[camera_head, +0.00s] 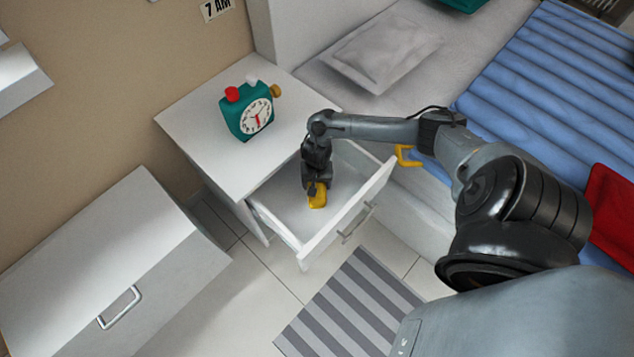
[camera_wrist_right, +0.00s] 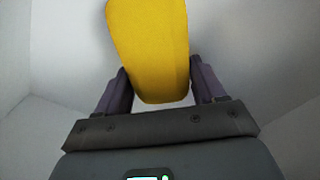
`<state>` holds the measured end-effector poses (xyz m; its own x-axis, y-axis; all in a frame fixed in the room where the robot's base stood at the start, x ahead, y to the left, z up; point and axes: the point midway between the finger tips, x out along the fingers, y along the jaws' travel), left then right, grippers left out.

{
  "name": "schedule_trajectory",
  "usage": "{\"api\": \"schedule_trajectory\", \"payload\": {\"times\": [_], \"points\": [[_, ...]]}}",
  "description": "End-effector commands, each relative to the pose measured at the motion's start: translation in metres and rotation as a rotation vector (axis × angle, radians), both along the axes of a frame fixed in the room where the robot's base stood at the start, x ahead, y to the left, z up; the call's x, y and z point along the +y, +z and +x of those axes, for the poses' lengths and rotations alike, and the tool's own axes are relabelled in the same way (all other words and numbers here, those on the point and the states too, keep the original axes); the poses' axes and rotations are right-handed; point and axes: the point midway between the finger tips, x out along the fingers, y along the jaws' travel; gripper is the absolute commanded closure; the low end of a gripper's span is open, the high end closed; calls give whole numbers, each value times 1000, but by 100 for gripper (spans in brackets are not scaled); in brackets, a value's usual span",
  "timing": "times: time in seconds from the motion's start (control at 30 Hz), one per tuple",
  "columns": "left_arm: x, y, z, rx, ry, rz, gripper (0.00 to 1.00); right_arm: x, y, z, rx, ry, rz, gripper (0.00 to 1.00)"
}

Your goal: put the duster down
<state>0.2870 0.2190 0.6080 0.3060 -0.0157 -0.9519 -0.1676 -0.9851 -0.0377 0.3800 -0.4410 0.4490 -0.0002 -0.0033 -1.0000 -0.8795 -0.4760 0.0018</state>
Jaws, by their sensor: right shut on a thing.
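The yellow duster (camera_head: 318,196) is held by my right gripper (camera_head: 315,186), low inside the open white drawer (camera_head: 345,218) of the nightstand. In the right wrist view the duster (camera_wrist_right: 150,50) sits between the two fingers of the gripper (camera_wrist_right: 160,88), which are shut on it. Pale drawer walls surround it there. I cannot tell whether the duster touches the drawer floor. My left gripper is not in view.
A green alarm clock (camera_head: 248,110) stands on the nightstand top (camera_head: 200,145). A yellow hook-shaped thing (camera_head: 408,156) is just right of the drawer. A bed (camera_head: 550,90) lies at right, a white cabinet (camera_head: 110,265) at left, and a striped rug (camera_head: 350,305) in front.

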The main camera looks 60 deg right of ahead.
Motion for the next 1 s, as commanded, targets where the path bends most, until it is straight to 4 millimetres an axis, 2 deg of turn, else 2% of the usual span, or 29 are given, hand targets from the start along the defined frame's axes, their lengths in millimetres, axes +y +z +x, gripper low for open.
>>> {"api": "schedule_trajectory", "payload": {"times": [0.03,0.2,0.57,0.77,1.0], "points": [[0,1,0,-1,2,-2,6,0,-1,0,1,0,0,30],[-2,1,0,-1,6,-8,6,0,-1,0,1,0,0,6],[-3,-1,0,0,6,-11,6,0,1,0,0,1,0,6],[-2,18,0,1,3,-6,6,0,26,0,0,0,0,6],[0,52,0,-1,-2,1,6,0,69,0,1,0,0,6]]}}
